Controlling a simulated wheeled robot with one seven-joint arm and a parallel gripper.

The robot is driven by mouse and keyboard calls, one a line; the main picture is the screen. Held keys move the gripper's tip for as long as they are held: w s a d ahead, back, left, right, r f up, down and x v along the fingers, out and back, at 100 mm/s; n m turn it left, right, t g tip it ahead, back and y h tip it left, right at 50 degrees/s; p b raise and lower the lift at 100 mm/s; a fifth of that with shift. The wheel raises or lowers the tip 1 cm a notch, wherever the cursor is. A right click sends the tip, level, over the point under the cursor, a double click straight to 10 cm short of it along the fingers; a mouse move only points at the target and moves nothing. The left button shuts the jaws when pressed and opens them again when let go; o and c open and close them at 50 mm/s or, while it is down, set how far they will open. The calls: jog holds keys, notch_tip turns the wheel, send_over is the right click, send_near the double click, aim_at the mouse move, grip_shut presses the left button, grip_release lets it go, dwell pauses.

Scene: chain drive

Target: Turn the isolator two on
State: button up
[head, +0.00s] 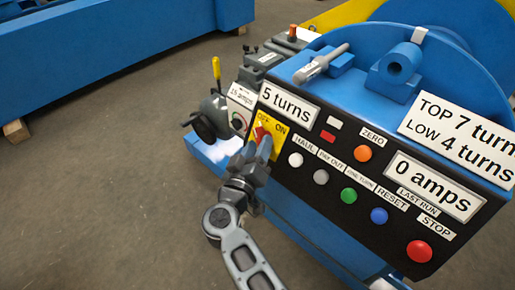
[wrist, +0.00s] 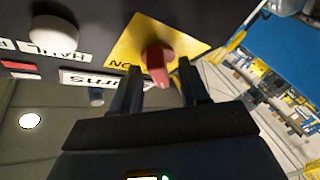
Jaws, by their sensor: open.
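The isolator is a red rotary knob (wrist: 157,62) on a yellow plate (head: 274,143) marked OFF and ON, at the left end of the black control panel. In the head view the red knob (head: 259,133) is partly hidden by my gripper (head: 262,151), and which mark it points to cannot be told for sure. No number two shows on the plate. In the wrist view my gripper (wrist: 158,85) is open, a finger on each side of the knob's protruding end. Whether either finger touches it cannot be told.
White, grey, green, blue and orange buttons and a red stop button (head: 419,251) sit right of the plate. A "5 turns" sign (head: 290,103) is just above it. A grey handwheel (head: 212,118) and a yellow-handled lever (head: 216,70) stand left. The floor (head: 90,190) at left is clear.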

jog(key=shift+w, duration=0.1)
grip_shut()
dwell(0.4)
